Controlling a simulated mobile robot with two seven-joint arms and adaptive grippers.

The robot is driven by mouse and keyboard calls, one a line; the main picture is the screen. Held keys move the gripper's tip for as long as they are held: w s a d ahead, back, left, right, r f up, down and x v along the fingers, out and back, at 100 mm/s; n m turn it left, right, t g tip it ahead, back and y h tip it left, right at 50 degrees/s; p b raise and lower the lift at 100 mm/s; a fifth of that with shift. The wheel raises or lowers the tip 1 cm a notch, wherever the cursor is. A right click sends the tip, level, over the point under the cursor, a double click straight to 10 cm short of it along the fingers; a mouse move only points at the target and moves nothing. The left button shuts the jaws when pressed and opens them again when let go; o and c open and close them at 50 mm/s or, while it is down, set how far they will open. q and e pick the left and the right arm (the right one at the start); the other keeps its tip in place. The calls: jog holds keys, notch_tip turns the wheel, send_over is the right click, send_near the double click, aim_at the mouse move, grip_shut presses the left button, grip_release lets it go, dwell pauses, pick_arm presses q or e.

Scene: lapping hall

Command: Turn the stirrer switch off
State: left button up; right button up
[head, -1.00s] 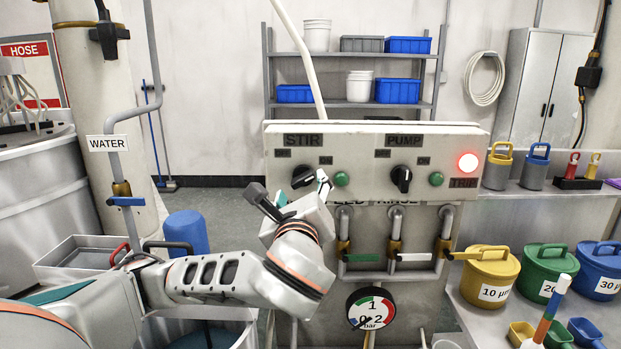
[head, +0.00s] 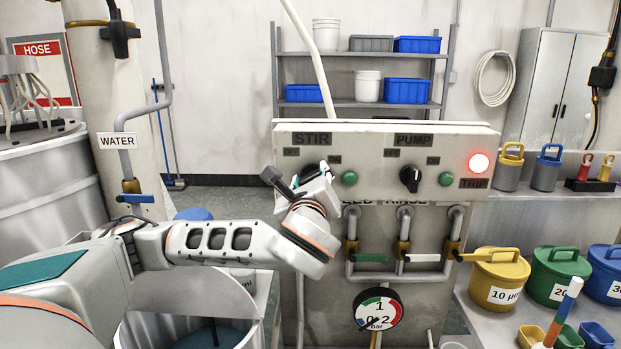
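The stirrer switch (head: 309,171) is a dark rotary knob under the STIR label (head: 312,139) on the pale control panel (head: 380,185). My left gripper (head: 299,174) is at the knob, its fingers spread apart, one dark finger to the left and one pale finger to the right. It partly hides the knob, so I cannot tell its setting or whether the fingers touch it. A green lamp (head: 349,178) is right of the knob. My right gripper is not in view.
The pump switch (head: 411,179) and a lit red TRIP lamp (head: 479,163) are on the panel's right. Pipes with valve handles (head: 370,258) and a pressure gauge (head: 380,309) are below. Coloured lidded pots (head: 499,276) stand on the right bench.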

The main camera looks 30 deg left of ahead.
pick_arm(q)
jog(key=shift+c, duration=0.8)
jog(key=shift+n, duration=0.3)
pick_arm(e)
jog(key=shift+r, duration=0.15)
pick_arm(q)
jog(key=shift+f+n+p, duration=0.1)
jog(key=shift+n+p, duration=0.4)
jog(key=shift+n, duration=0.3)
jog(key=shift+n+p, duration=0.3)
jog(key=shift+n, duration=0.6)
jog(key=n, duration=0.2)
jog(key=shift+n+p, duration=0.4)
jog(key=n, duration=0.3)
jog(key=shift+a+f+p, duration=0.1)
jog(key=shift+p, duration=0.25)
jog(key=shift+n, duration=1.1)
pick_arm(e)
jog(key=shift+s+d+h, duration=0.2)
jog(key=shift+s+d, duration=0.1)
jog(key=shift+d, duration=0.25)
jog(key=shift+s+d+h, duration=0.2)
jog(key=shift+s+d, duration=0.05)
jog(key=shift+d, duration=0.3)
